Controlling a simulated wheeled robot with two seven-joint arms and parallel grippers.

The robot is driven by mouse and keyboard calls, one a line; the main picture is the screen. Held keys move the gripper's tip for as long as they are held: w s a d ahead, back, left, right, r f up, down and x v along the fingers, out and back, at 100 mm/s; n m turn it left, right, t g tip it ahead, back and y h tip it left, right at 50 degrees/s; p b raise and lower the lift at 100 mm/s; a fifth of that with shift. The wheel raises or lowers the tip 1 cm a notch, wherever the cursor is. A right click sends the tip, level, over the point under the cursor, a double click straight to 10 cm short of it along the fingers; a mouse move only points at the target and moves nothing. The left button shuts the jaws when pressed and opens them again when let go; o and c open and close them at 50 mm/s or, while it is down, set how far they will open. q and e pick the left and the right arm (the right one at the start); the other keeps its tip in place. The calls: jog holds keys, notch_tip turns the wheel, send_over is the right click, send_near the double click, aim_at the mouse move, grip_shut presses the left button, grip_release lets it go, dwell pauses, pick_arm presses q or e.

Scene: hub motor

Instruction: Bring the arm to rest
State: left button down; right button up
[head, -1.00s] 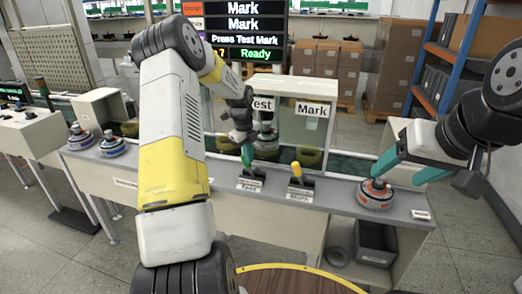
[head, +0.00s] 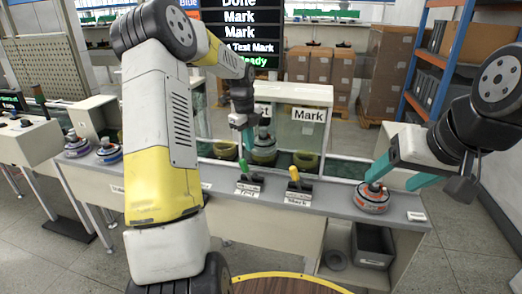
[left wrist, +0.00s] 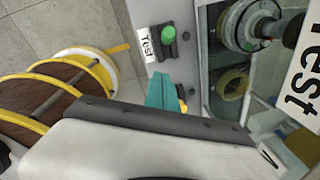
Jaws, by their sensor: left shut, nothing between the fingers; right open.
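My left gripper (head: 248,138) is shut and empty, raised above the green-handled Test lever (head: 246,180) and apart from it. Its teal fingertips (left wrist: 160,92) also show in the left wrist view, below the green Test handle (left wrist: 168,34). The yellow-handled Mark lever (head: 297,187) stands to the right of the Test lever. My right gripper (head: 397,178) is open, its teal fingers above and beside an orange-ringed hub motor (head: 372,200) on the bench's right end. I cannot tell whether they touch it.
Behind the levers stand the Test and Mark booths (head: 305,122), with a hub motor (head: 264,148) in the Test one. Two more motors (head: 109,153) sit at the left on the grey bench (head: 330,205). A dark bin (head: 372,245) is below. A screen (head: 240,30) hangs behind.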

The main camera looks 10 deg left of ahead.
pick_arm(q)
jog(key=shift+a+r, duration=0.1)
jog(key=shift+r, duration=0.6)
jog(key=shift+s, duration=0.1)
jog(key=s+d+r+n+t, duration=0.2)
jog(key=s+d+r+n, duration=0.3)
jog(key=s+r+n, duration=0.6)
jog(key=s+d+r+n+t, duration=0.1)
jog(key=s+n, duration=0.5)
jog(key=s, duration=0.4)
jog(key=s+d+r+n+t+h, duration=0.1)
jog(key=s+n, duration=0.4)
jog(key=s, duration=0.6)
jog(key=shift+s+d+r+n+t, duration=0.2)
jog(key=shift+d+n+t, duration=0.25)
jog(key=shift+d, duration=0.3)
